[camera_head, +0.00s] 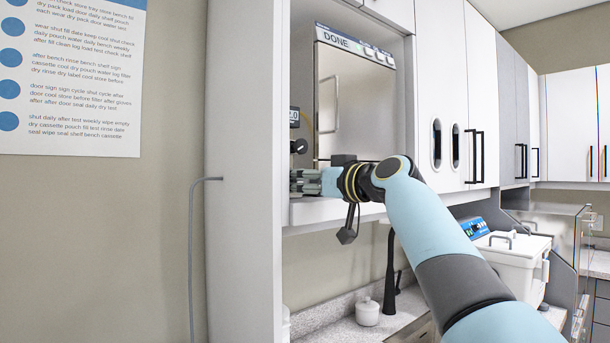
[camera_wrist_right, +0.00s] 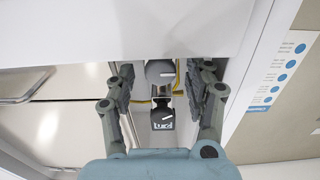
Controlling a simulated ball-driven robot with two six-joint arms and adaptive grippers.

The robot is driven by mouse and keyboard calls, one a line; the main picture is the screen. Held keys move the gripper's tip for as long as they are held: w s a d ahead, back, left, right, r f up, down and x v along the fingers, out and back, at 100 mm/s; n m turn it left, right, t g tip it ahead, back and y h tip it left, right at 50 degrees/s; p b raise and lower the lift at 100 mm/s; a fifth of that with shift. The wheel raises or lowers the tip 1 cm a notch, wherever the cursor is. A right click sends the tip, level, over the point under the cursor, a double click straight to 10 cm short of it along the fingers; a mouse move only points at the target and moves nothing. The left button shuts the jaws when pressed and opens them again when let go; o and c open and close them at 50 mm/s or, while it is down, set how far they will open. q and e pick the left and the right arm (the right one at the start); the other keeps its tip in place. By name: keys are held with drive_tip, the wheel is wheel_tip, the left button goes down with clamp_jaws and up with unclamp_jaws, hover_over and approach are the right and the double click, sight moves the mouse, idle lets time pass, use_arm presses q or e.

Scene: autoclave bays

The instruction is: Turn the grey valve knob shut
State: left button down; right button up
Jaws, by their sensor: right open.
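My right gripper (camera_wrist_right: 160,82) is open, one finger on each side of the knob, with visible gaps. I cannot tell how deep the fingers reach along it. In the head view my right gripper (camera_head: 304,182) is at the bay's left side and hides the grey knob. My left gripper is not in view.
A black knob (camera_head: 299,146) and small display (camera_head: 294,117) sit above the gripper. The autoclave (camera_head: 352,95), reading DONE, is behind my arm. A cabinet side wall (camera_head: 243,220) stands left. A white lidded container (camera_head: 367,312) and white box (camera_head: 515,262) stand below.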

drive_tip(key=shift+w+a, duration=0.1)
drive_tip(key=shift+w, duration=0.05)
drive_tip(key=shift+c, duration=0.2)
clamp_jaws()
drive_tip(key=shift+f+m, duration=0.1)
drive_tip(key=shift+m, duration=0.3)
drive_tip(key=shift+m+b, duration=0.35)
drive_tip(key=shift+m, duration=2.65)
